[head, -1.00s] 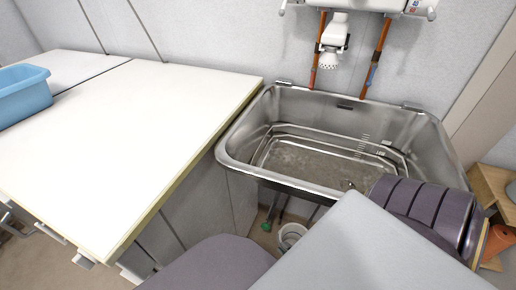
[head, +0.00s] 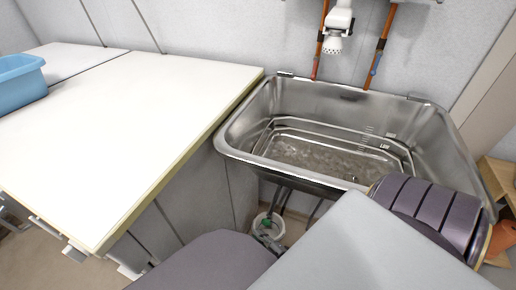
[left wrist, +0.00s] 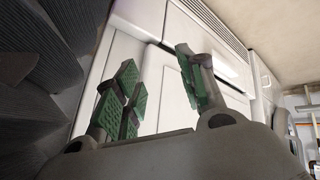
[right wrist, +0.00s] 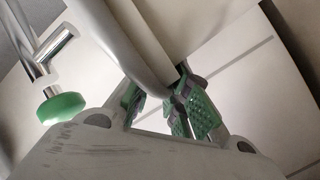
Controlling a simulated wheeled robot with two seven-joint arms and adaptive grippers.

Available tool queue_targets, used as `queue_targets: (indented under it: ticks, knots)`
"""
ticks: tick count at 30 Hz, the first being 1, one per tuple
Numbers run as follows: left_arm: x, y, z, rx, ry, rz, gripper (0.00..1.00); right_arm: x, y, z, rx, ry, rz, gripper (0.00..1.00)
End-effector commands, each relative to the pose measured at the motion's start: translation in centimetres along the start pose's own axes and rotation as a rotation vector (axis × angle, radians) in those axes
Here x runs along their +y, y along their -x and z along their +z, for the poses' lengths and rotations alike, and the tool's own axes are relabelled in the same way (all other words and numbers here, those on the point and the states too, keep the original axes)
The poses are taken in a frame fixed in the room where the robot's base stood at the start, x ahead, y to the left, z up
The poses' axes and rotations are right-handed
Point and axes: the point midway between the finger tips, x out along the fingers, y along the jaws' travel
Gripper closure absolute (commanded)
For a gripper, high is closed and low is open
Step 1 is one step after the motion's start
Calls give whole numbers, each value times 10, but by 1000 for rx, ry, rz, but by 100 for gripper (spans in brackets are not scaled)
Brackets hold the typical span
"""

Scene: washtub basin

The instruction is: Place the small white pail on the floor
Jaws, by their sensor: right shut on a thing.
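The small white pail (head: 277,218) shows below the front edge of the sink, between my arm links and the cabinet side. In the right wrist view, my right gripper (right wrist: 180,105) is shut on the pail's pale curved rim (right wrist: 133,50). My arm and the sink hide much of the pail in the head view, and I cannot tell whether its base touches the floor (head: 300,228). My left gripper (left wrist: 160,85) is open and empty, facing white cabinet fronts in the left wrist view. It is not in the head view.
A steel sink basin (head: 235,137) overhangs the pail. A chrome pipe with a green end (right wrist: 62,107) is close to the right gripper. A white counter (head: 110,120) with a blue tub (head: 22,82) is at left. Shelving stands at far right.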

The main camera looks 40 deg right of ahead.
Motion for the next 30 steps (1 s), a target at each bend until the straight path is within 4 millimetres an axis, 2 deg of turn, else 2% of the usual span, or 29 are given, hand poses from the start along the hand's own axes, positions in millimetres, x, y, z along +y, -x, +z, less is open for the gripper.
queue_targets:
  ticks: [6,19,30]
  knots:
    - [-4,-10,1,17,-13,8,60,-9,-3,11,1,0,2,100]
    - [-3,-12,-3,25,-13,14,60,-10,-3,13,2,0,2,100]
    - [-3,-19,9,24,-4,26,60,-19,-6,24,3,0,2,100]
